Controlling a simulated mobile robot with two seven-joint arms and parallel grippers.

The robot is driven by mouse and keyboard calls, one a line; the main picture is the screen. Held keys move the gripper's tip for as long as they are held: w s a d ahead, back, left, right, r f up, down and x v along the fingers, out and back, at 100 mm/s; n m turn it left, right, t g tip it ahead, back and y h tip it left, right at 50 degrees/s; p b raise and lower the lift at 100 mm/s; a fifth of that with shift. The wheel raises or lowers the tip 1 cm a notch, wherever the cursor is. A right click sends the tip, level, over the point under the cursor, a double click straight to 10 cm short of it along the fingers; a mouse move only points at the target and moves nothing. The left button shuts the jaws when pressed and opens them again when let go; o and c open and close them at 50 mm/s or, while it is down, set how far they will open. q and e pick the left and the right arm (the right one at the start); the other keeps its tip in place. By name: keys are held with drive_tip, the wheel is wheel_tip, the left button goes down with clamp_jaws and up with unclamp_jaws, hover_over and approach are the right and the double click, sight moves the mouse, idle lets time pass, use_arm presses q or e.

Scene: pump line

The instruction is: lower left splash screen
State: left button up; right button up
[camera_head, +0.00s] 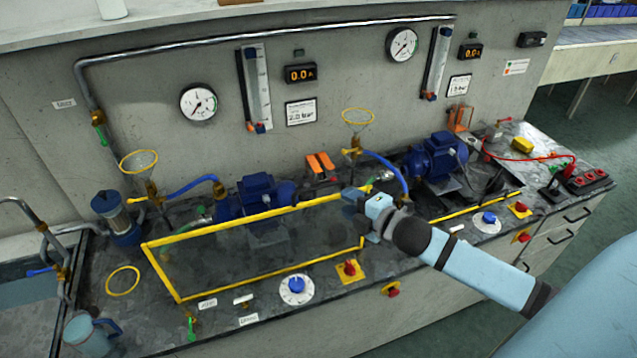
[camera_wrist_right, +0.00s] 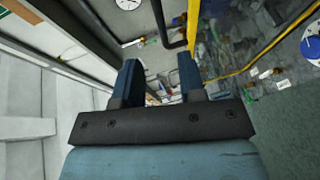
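The left splash screen (camera_head: 256,216) is a clear panel in a yellow frame. It stands raised in front of the left blue pump (camera_head: 262,192), which shows partly through it; its exact tilt is hard to tell. My right gripper (camera_head: 350,198) is at the right end of the screen's top bar. In the right wrist view the fingers (camera_wrist_right: 160,75) are apart, with no bar clearly between them. A yellow bar (camera_wrist_right: 194,35) runs just beyond the right-hand finger there. My left gripper is not in view.
A blue dial (camera_head: 297,288) and a red knob (camera_head: 349,268) sit in front of the screen. A yellow funnel ring (camera_head: 358,117) rises behind my gripper. The right pump (camera_head: 437,157) stands further right. A jug (camera_head: 88,333) is at the front left.

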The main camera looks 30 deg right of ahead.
sight(321, 188)
drive_tip(key=p+x, duration=0.2)
drive_tip(key=x, duration=0.7)
drive_tip(key=shift+w, duration=0.25)
drive_tip(key=shift+w+a+f, duration=0.15)
drive_tip(key=shift+w+f, duration=0.05)
drive_tip(key=shift+w, duration=0.35)
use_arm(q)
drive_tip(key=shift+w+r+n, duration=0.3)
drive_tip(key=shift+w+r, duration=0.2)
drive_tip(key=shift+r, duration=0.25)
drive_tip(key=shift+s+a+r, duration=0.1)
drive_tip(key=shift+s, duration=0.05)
use_arm(e)
clamp_jaws()
